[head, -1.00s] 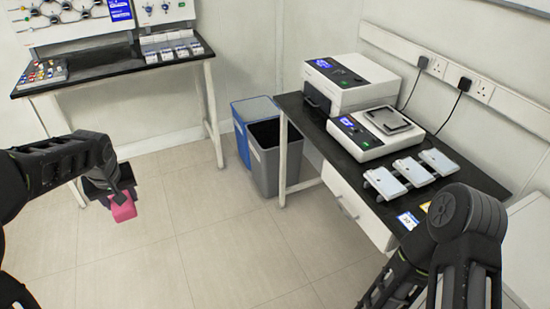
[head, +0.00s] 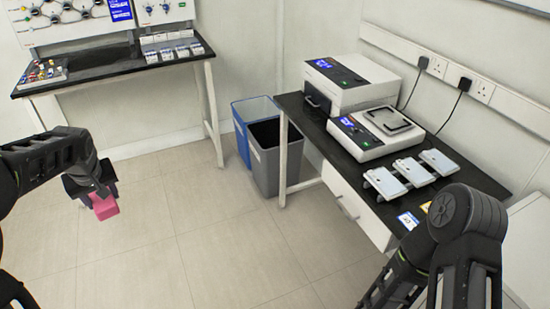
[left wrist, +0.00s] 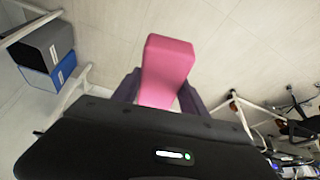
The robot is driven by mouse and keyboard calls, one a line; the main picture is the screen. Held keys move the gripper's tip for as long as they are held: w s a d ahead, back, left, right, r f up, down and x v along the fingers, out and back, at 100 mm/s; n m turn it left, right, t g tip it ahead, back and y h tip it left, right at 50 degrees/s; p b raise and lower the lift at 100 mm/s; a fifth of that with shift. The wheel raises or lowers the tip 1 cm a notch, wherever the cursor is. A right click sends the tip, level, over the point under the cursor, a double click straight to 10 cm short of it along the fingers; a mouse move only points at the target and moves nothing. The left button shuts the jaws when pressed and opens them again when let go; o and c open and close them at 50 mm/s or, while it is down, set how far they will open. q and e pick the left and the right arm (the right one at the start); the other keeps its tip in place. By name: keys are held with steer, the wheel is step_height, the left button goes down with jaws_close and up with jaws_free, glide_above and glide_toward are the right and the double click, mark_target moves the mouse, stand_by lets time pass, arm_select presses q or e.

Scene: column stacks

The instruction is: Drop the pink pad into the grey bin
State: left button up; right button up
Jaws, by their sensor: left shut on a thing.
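The pink pad (head: 104,207) is a small block held in my left gripper (head: 94,196), at the left of the head view, above the open floor. In the left wrist view the pink pad (left wrist: 167,66) sticks out from between the two dark fingers. The grey bin (head: 279,160) stands on the floor at the middle of the head view, open at the top, beside the right bench's leg. It also shows in the left wrist view (left wrist: 44,42) at the upper left. My left gripper is well to the left of the bin. My right arm shows at the lower right, its fingertips hidden.
A blue bin (head: 243,146) stands against the grey bin's left side. The right bench (head: 318,124) carries a printer-like box, a scale and several pale devices. Another bench (head: 106,69) stands at the back left. The floor (head: 200,240) between is clear.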

arm_select(q)
steer(key=shift+d, duration=0.1)
steer(key=s+d+m+h, duration=0.1)
steer(key=d+m, duration=0.2)
steer(key=d, duration=0.9)
steer(key=s+d+m+h, duration=0.1)
steer(key=d+m, duration=0.3)
steer(key=d, duration=0.8)
steer(key=shift+s+d+r+t+h, duration=0.3)
steer(key=shift+s+d+t, duration=0.1)
steer(key=shift+s, duration=0.35)
